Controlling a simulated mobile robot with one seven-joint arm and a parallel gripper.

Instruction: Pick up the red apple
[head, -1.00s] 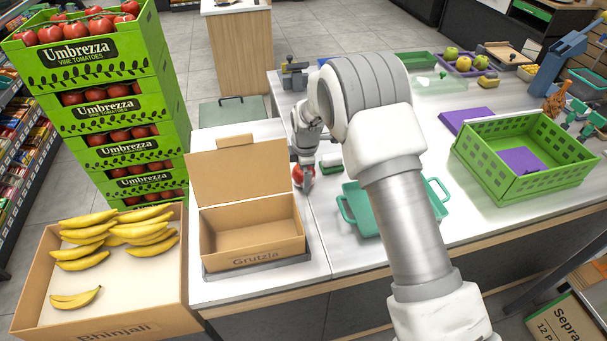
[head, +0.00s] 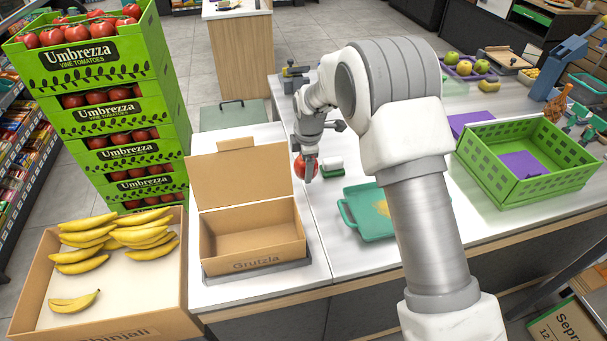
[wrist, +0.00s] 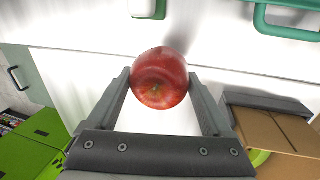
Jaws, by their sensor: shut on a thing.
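The red apple (head: 301,167) is at my gripper's fingers, beside the open cardboard box in the head view. In the wrist view the apple (wrist: 160,78) sits between the two fingertips, its stem end facing the camera. My gripper (wrist: 158,88) is shut on it, one finger on each side. In the head view my gripper (head: 309,170) points down over the white counter and partly hides the apple. A shadow lies on the counter near the apple in the wrist view; the height of the apple above the counter is hard to tell.
The open cardboard box (head: 206,240) stands left of the gripper. A small green-and-white item (head: 333,167) and a teal tray (head: 350,222) are to the right. A green crate (head: 500,186) stands further right. Bananas (head: 75,302) lie in a carton at the left.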

